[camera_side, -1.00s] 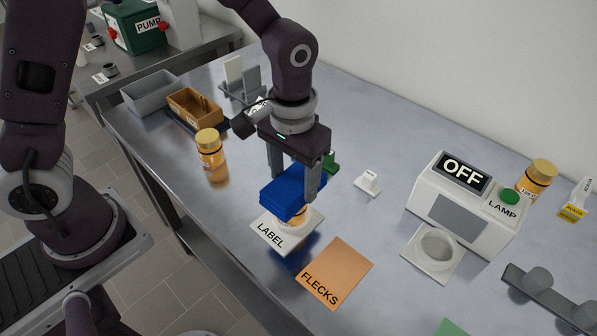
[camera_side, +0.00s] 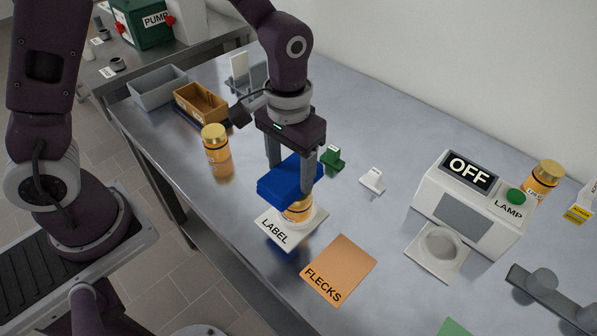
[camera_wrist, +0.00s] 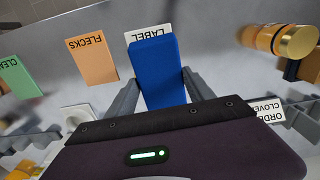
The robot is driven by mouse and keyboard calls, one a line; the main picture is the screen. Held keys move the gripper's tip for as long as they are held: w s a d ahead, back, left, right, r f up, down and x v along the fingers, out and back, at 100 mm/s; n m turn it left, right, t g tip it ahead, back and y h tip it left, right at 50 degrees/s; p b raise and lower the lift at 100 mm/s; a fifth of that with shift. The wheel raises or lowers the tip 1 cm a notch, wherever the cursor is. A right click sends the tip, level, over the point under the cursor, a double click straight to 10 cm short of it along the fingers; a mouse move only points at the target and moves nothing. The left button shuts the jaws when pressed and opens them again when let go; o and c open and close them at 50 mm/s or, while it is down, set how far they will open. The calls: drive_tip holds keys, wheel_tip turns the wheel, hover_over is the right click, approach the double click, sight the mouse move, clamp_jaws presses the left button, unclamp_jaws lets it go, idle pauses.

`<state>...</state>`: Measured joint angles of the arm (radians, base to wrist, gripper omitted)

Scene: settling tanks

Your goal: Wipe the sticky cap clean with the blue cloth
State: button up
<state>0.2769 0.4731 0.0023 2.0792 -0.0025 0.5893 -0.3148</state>
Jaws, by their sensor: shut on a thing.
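My gripper (camera_side: 291,180) is shut on the blue cloth (camera_side: 283,182), a folded pad. The cloth is right over an amber jar (camera_side: 298,212) on the white LABEL stand (camera_side: 275,234). The cloth hides this jar's cap, and I cannot tell whether the two touch. In the wrist view the cloth (camera_wrist: 158,70) fills the space between my fingers and hides the jar. Another amber jar with a gold cap (camera_side: 215,150) stands to the left, and a third (camera_side: 541,182) stands behind the lamp box.
An orange FLECKS card (camera_side: 338,270) lies in front of the stand. The OFF lamp box (camera_side: 465,210) and a white ring holder (camera_side: 438,246) are at right. A green clip (camera_side: 331,158) and white tag (camera_side: 372,181) sit behind. Grey (camera_side: 158,90) and orange-brown (camera_side: 202,104) bins are at back left.

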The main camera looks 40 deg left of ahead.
drive_tip(key=shift+d, duration=1.5)
drive_tip(key=shift+a, duration=1.2)
drive_tip(key=shift+d+r, duration=0.1)
drive_tip(key=shift+d, duration=1.35)
wheel_tip(320, 180, up, 8)
drive_tip(key=shift+a, duration=0.1)
